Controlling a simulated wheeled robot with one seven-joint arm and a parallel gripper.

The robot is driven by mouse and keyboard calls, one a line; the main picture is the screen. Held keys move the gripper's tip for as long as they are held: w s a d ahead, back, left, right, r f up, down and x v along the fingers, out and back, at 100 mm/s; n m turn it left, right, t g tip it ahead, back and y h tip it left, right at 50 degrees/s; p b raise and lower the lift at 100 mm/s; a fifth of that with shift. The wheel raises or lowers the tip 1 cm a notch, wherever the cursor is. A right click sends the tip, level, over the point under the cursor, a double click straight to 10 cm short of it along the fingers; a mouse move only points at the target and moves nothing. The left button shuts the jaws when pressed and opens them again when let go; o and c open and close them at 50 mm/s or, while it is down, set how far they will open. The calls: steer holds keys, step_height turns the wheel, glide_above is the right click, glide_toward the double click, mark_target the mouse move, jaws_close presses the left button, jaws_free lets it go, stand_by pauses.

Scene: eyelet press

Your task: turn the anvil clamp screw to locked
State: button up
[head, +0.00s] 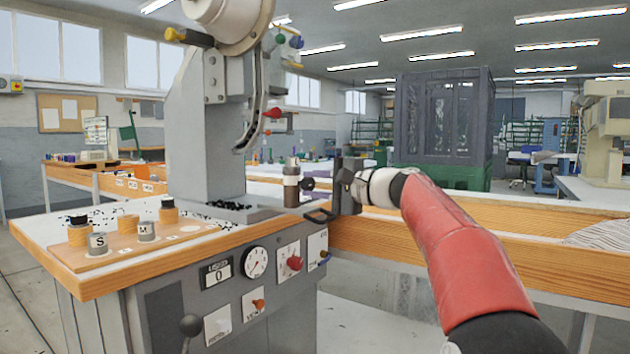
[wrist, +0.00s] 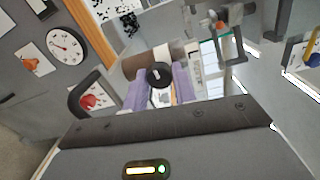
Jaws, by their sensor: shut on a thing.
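The anvil clamp screw has a round black knob (head: 309,184) on the right side of the upright anvil post (head: 291,190) at the press's right edge. In the wrist view, the knob (wrist: 160,75) shows a small pale mark on its face and sits between my two lilac fingers. My gripper (wrist: 159,88) is shut on the knob. In the head view, my gripper (head: 326,186) reaches in from the right, and its fingers are hard to make out. The anvil post (wrist: 143,62) is partly hidden behind the knob and fingers in the wrist view.
A dark loop handle (head: 320,215) juts out just below my gripper. A wooden tray (head: 125,235) with several dies lies at the left. A long bench runs behind.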

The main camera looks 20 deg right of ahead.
steer(key=shift+m, duration=0.3)
steer(key=o, duration=1)
steer(key=v, duration=0.8)
steer(key=shift+b, duration=0.4)
steer(key=shift+w, duration=0.1)
